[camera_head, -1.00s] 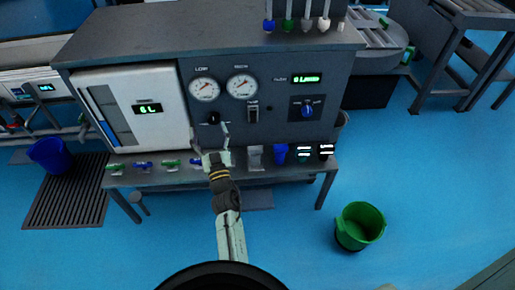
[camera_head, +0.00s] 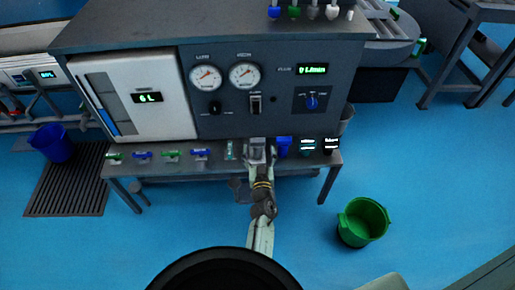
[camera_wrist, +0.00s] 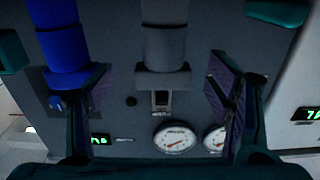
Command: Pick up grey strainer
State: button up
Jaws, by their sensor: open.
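The grey strainer (camera_head: 257,148) stands on the front shelf of the dark machine, beside a blue strainer-like piece (camera_head: 283,146) on its right. My gripper (camera_head: 259,160) is at the grey strainer in the head view and partly covers it. In the wrist view, the grey strainer (camera_wrist: 164,45) has a tapered body and a wider collar, and lies between the lines of the two fingers. My gripper (camera_wrist: 160,92) is open there, with a finger on each side. The blue piece (camera_wrist: 62,40) is close to the left finger. I cannot tell whether either finger touches the strainer.
Small green and blue valves (camera_head: 171,155) line the shelf (camera_head: 185,168) to the left. Dark labelled pieces (camera_head: 308,146) stand to the right. Gauges (camera_head: 245,75) are on the panel behind. A green bucket (camera_head: 363,221) stands on the open blue floor.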

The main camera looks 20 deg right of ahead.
aim_at(258, 147)
jog(key=b+x, duration=0.1)
jog(key=x, duration=0.2)
jog(key=shift+w, duration=0.4)
jog(key=shift+c, duration=0.5)
jog(key=c, duration=1.2)
